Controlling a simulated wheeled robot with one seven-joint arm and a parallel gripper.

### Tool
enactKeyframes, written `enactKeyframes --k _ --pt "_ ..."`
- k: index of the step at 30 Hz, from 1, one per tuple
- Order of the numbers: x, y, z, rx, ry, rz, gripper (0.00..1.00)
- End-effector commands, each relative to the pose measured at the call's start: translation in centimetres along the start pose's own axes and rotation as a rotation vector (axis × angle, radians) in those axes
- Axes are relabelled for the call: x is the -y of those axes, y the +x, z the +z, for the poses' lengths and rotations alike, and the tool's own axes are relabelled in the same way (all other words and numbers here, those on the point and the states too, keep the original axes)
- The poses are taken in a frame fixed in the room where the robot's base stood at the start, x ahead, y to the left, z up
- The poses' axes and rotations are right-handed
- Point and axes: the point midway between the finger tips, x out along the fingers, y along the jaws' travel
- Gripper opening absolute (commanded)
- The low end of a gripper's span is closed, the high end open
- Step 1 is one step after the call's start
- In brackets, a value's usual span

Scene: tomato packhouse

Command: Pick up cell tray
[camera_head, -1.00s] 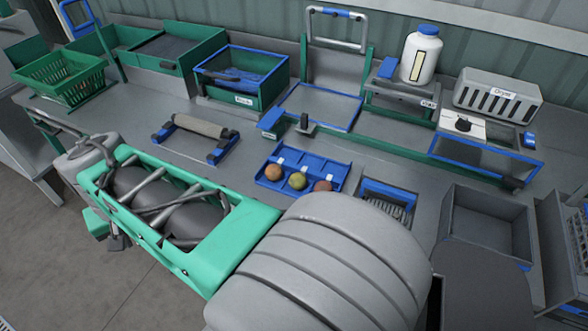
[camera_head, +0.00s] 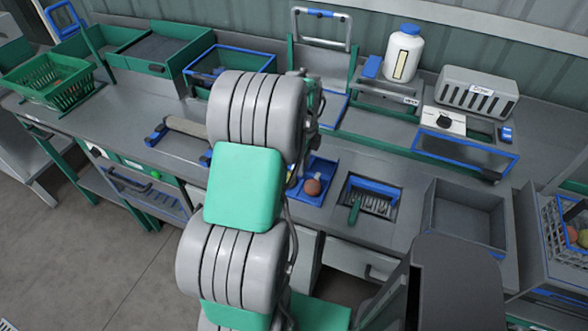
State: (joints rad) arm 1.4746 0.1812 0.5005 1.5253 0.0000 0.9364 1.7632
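The blue cell tray (camera_head: 312,196) lies on the grey bench, mostly hidden behind my arm. One reddish tomato (camera_head: 312,187) shows in its right end; the rest of its cells are hidden. My arm rises through the middle of the view and reaches over the bench. My gripper is hidden behind the arm links, so its fingers and its distance from the tray cannot be seen.
Right of the tray is a recess with a brush (camera_head: 372,198), then a grey bin (camera_head: 468,213). A roller stand (camera_head: 180,132) is left of my arm. Behind stand a white bottle (camera_head: 402,53) and a dryer box (camera_head: 477,92). A green basket (camera_head: 50,82) is far left.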

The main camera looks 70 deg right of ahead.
Motion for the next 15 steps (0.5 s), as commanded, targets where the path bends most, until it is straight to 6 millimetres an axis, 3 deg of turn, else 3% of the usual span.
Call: enactKeyframes --k 5,15 --pt "0.0 1.9 0.0 0.000 -0.001 0.000 0.29" --pt "0.0 2.1 0.1 0.000 -0.003 -0.002 0.29"
